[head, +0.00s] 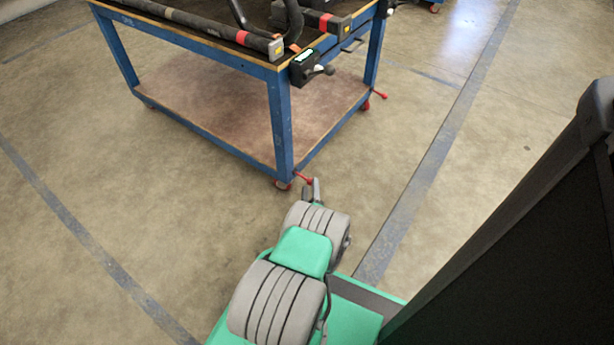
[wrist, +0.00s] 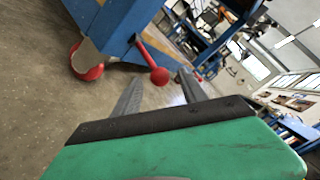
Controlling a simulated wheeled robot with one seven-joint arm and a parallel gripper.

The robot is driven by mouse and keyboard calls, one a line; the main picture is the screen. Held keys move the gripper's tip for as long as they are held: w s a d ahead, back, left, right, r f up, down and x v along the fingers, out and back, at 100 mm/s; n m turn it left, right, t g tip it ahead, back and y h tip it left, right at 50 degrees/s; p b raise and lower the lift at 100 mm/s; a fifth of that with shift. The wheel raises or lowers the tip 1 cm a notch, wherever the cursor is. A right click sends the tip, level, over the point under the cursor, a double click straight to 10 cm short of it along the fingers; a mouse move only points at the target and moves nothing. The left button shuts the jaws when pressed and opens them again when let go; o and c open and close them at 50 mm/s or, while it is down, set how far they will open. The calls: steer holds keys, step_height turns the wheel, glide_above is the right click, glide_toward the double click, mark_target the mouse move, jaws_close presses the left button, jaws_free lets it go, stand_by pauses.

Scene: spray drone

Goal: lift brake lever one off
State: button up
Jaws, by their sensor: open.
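A red brake lever (head: 303,177) sticks out at the foot of the cart's nearest leg, above a red caster (head: 283,185). The frames do not label which lever is number one. In the wrist view its round red knob (wrist: 159,76) is raised toward the camera and appears between my fingertips, with the red caster (wrist: 86,60) to the left. My gripper (head: 311,186) is open and empty, its fingers pointing at the lever; contact cannot be made out. A second red lever (head: 380,95) is at the cart's right leg, by another caster (head: 366,105).
The blue cart (head: 281,120) has a brown lower shelf (head: 215,95) and carries dark drone arms (head: 215,30) on top. A black box (head: 304,67) hangs at its near corner. Concrete floor around it is clear. A large dark panel (head: 530,220) fills the right side.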

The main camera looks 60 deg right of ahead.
mark_target(304, 178)
steer(key=b+x, duration=0.2)
steer(key=x, duration=0.4)
steer(key=shift+d+b, duration=0.15)
steer(key=shift+b, duration=0.2)
steer(key=shift+c, duration=0.3)
jaws_close()
stand_by(0.6)
